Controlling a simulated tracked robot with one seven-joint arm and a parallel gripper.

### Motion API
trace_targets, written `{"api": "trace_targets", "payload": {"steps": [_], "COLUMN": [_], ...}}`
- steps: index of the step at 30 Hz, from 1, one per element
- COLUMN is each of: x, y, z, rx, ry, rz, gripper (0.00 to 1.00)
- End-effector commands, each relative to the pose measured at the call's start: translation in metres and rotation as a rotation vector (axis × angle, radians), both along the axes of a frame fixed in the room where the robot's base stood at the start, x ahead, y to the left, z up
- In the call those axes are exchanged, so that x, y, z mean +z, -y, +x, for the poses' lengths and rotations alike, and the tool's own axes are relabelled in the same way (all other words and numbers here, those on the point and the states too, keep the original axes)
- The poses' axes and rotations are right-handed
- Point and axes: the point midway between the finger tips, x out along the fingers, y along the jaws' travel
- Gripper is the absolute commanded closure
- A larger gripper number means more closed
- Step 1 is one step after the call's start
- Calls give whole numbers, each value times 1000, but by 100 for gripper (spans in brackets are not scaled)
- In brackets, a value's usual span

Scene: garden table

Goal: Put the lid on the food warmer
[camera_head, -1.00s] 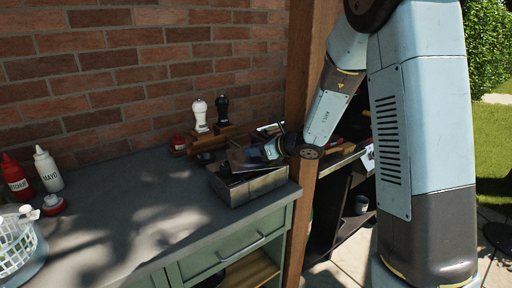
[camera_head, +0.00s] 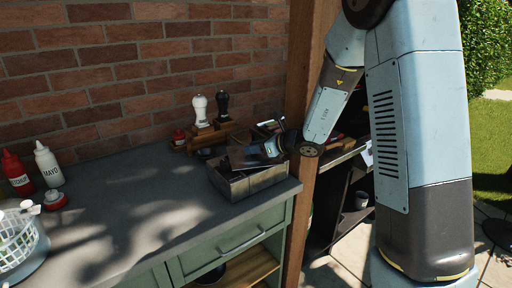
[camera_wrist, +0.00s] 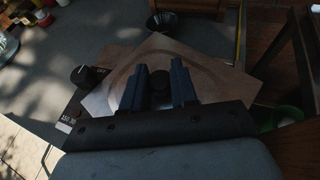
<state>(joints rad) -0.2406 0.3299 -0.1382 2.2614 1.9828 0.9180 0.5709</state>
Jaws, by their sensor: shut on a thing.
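The food warmer (camera_head: 255,183) is a metal box near the right end of the grey counter in the head view. My gripper (camera_wrist: 160,82) is shut on the dark knob of the lid (camera_wrist: 203,65), a square metal plate, in the wrist view. In the head view the lid (camera_head: 240,154) shows as a dark tilted plate over the warmer's opening, with my gripper (camera_head: 272,148) at its right. In the wrist view the lid looks turned against the warmer, whose corner shows a black dial (camera_wrist: 84,75). Whether the lid touches the rim is hidden.
A white mill (camera_head: 199,108) and a black mill (camera_head: 222,106) stand on a wooden rack behind the warmer. A wooden post (camera_head: 302,100) rises close to its right. Ketchup (camera_head: 17,173), mayo (camera_head: 47,165) and a white basket (camera_head: 14,240) are at left. The counter's middle is clear.

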Motion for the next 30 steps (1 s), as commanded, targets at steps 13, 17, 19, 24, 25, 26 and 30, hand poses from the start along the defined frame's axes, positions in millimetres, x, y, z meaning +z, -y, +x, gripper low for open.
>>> {"api": "trace_targets", "payload": {"steps": [13,17,19,24,25,26,30], "x": [-2,-2,-2,2,3,4,14], "y": [1,1,1,8,11,14,34], "z": [0,0,0,-4,-5,-7,-19], "rx": [-1,-1,-1,-3,-3,-4,-5], "ry": [0,0,-1,0,0,0,2], "rz": [0,0,-1,0,0,0,-1], "gripper": [42,42,42,42,42,42,42]}}
